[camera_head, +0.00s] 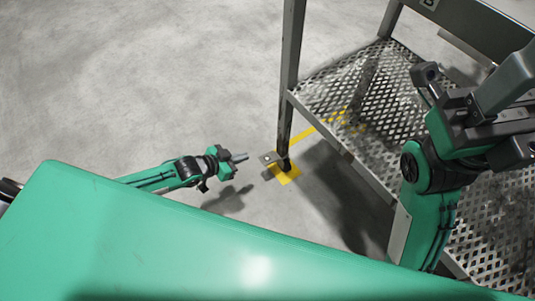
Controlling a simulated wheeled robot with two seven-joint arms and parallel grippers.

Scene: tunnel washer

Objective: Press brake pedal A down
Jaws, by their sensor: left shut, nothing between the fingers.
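A small grey metal pedal plate (269,158) sticks out at the foot of the rack's near post, just above a yellow patch on the floor. No letter can be read on it, and its exact tilt is too small to tell. My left gripper (241,157) is low over the floor to the left of the pedal. It is shut and empty, its tip pointing right toward the pedal with a small gap showing between them. My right gripper (478,100) is raised at the right, in front of the mesh shelf; its fingertips are not clear.
A grey rack post (290,70) rises beside the pedal. The perforated metal shelf (345,95) extends to the right, partly behind my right arm. The yellow floor marking (288,175) surrounds the post foot. Open concrete floor (140,80) lies left.

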